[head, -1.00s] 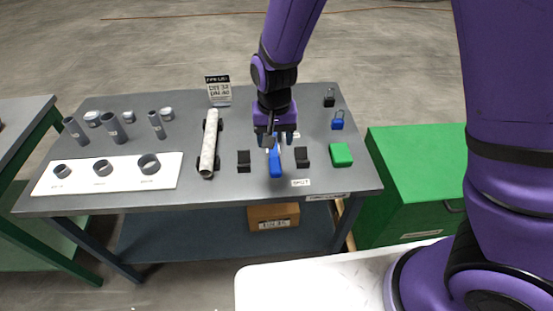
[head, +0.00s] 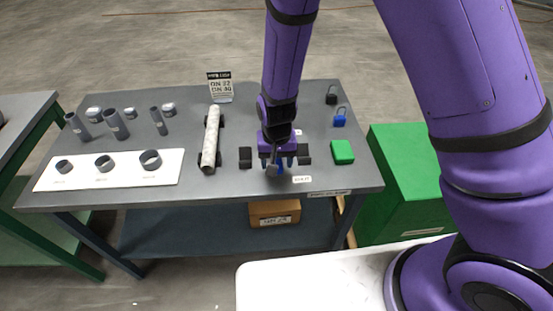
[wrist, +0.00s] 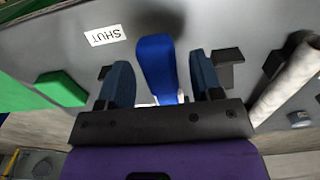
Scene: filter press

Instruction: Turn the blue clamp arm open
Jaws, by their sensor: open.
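The blue clamp arm (wrist: 158,66) stands between the two fingers of my gripper (wrist: 160,90) in the wrist view. The fingers are open, with a gap on each side of the arm. In the head view my gripper (head: 277,165) is low over the front of the grey table and hides most of the clamp; a bit of blue shows below it. A "SHUT" label (wrist: 105,35) lies on the table beside the clamp, and also shows in the head view (head: 303,179). I cannot tell whether either finger touches the arm.
Black blocks (head: 245,157) stand beside the clamp. A green block (head: 342,152) and a blue padlock (head: 340,117) are to the right. A wrapped roll (head: 211,137) lies left, beyond it a white board (head: 110,170) with grey rings. A green cabinet (head: 400,190) stands right.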

